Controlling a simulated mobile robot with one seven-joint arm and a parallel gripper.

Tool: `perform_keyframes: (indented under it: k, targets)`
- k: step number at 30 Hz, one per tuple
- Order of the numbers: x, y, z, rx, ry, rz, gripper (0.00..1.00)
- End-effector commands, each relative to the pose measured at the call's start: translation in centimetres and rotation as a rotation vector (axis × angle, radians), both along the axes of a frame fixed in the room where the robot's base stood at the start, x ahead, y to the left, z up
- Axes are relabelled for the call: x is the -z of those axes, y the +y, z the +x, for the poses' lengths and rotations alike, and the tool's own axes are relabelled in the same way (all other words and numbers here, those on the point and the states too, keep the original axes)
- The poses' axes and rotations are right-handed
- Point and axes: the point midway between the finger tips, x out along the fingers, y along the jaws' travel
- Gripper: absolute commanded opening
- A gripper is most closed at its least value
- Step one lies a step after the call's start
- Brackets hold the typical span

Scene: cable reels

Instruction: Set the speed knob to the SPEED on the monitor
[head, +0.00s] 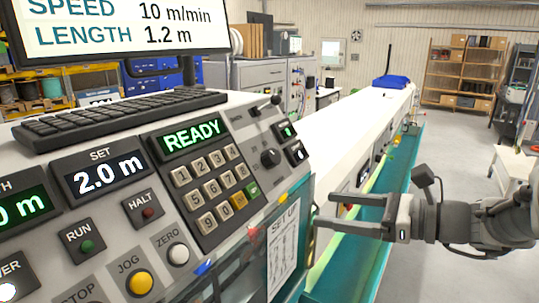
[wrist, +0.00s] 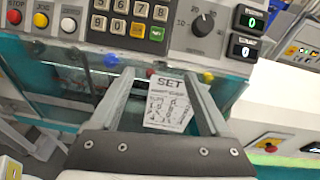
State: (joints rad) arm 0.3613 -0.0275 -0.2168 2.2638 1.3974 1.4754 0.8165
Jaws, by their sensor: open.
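The monitor (head: 120,28) reads SPEED 10 m/min and LENGTH 1.2 m. The speed knob (head: 270,157) is a dark round knob on the sloping console, right of the keypad. It also shows in the wrist view (wrist: 203,24) at the top, with a printed scale around it; its exact setting is too small to read surely. My gripper (head: 325,209) is open and empty, apart from the console, right of and below the knob. In the wrist view its fingers (wrist: 157,76) point towards the console front below the knob, with a SET UP sheet (wrist: 168,103) between them.
The keypad (head: 212,190) and READY display sit left of the knob. Two small displays (head: 286,131) are at its right; the green one reads 0. The SET display (head: 103,176) reads 2.0 m. RUN, HALT, JOG and ZERO buttons lie further left. A long white bench (head: 345,120) runs behind.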

Motion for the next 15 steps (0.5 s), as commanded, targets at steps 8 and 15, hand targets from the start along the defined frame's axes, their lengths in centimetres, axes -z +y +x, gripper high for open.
perform_keyframes:
  k: [8,15]
  targets:
    - [-2.9,-4.6,3.3,0.168,0.047,0.257,0.8]
    - [-3.1,-2.6,5.1,0.172,0.048,0.269,0.8]
